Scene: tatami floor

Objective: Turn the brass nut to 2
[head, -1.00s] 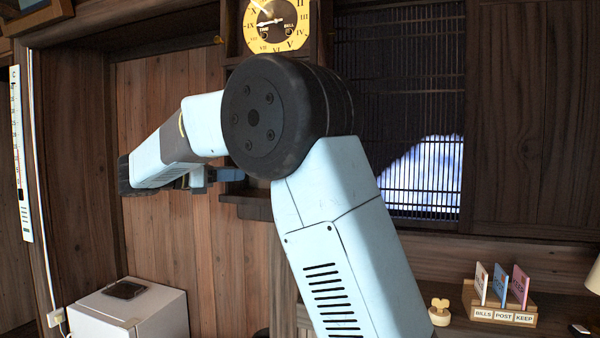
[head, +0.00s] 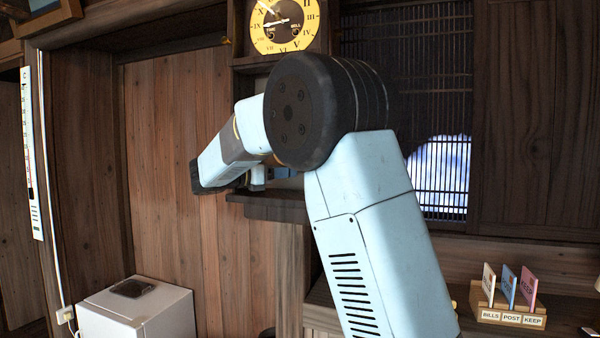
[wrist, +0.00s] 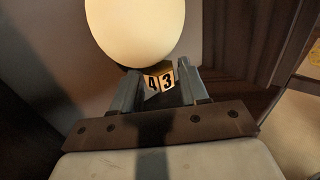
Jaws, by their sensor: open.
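I cannot make out the brass nut in either view. In the wrist view, small cream plates (wrist: 160,81) with dark numerals that look like 4 and 3 show between my fingertips. My gripper (wrist: 160,73) is open with nothing held between its two grey-blue fingers. I cannot tell how far the plates are from the fingertips. A pale cream rounded globe (wrist: 135,30) fills the top of the wrist view, just beyond the fingers. In the head view my arm hides most of my gripper and what is in front of it.
A yellow-faced clock (head: 285,22) sits in a wall niche above my arm. A dark shelf ledge (head: 270,205) runs behind my arm. A white cabinet (head: 140,315) stands low at left. A letter rack (head: 510,318) marked BILLS, POST and KEEP stands at lower right.

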